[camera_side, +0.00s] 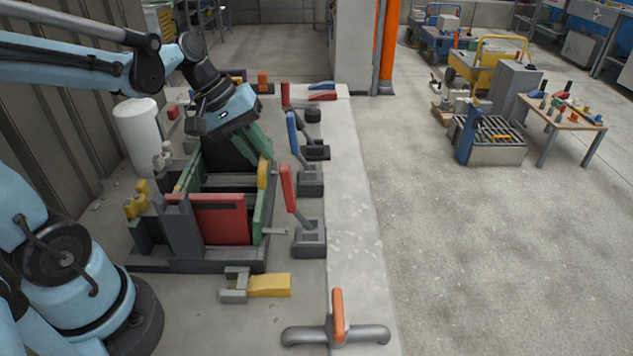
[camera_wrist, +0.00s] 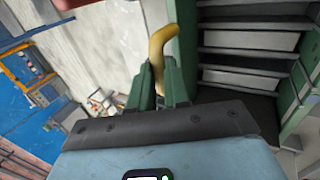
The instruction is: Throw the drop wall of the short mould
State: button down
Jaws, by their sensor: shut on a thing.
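The mould (camera_side: 190,262) stands on the bench below my arm, with a red panel (camera_side: 220,219) at its near end and green side walls. My gripper (camera_side: 266,152) reaches down over the mould's right side on two green fingers. In the wrist view my gripper (camera_wrist: 159,75) is shut on a curved yellow handle (camera_wrist: 159,42) beside a green wall (camera_wrist: 186,40). The yellow handle also shows in the side view (camera_side: 262,176), just below the fingers. The handle's lower end is hidden between the fingers. I cannot tell which wall is the drop wall.
A near red lever (camera_side: 288,187), a blue lever (camera_side: 292,132) and a far red lever (camera_side: 285,95) stand right of the mould. An orange-handled grey tool (camera_side: 337,318) lies at the front. A yellow block (camera_side: 268,286) lies near the mould.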

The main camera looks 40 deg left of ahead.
jog(key=shift+s+a+f, duration=0.1)
jog(key=shift+s+a, duration=0.45)
jog(key=shift+s, duration=0.1)
jog(key=c, duration=1.1)
grip_release()
jog(key=v, duration=1.2)
jog(key=x, duration=1.2)
